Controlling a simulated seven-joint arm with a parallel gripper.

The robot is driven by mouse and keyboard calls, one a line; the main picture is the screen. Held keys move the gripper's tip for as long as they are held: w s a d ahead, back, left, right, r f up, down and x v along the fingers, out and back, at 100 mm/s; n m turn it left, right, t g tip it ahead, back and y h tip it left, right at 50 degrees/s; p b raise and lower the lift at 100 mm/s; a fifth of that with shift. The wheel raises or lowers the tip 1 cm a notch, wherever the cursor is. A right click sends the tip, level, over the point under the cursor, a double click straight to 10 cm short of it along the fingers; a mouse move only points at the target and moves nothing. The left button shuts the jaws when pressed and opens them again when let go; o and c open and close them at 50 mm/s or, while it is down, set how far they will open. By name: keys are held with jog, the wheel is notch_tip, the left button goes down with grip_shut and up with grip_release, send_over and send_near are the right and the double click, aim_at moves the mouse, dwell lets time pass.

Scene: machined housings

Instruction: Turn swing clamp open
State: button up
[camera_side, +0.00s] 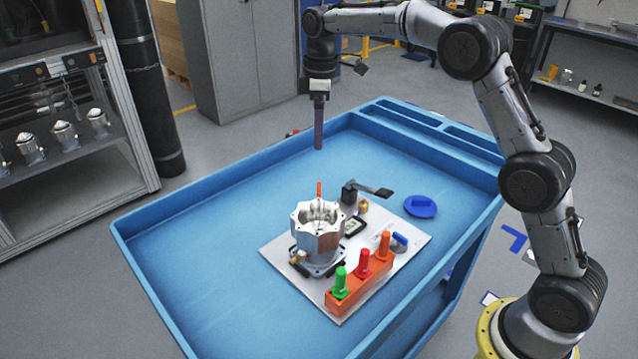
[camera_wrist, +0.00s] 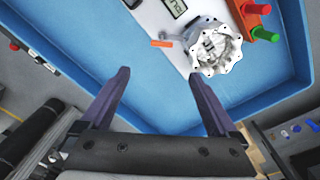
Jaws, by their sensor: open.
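A black post with a flat dark arm (camera_side: 372,190), which looks like the swing clamp, stands at the back of the light base plate (camera_side: 412,244). Its arm points right, away from the silver housing (camera_side: 318,242). An orange-red handle (camera_side: 319,189) stands up behind the housing; it also shows in the wrist view (camera_wrist: 162,43) beside a grey fitting. I cannot tell which of the two the task means. My gripper (camera_side: 319,146) points down over the far part of the blue tray, well apart from both. Its purple fingers (camera_wrist: 158,74) are spread and empty.
An orange block (camera_side: 358,289) holds green, red and orange pegs at the plate's front right. A blue round part (camera_side: 420,207) lies right of the plate. A small display (camera_side: 355,227) sits beside the housing. The blue tray (camera_side: 200,265) has raised rims; its left side is clear.

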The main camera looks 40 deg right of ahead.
aim_at(319, 188)
notch_tip(319, 188, down, 16)
jog(key=shift+r, duration=0.1)
dwell(0.5)
jog(key=shift+c, duration=0.3)
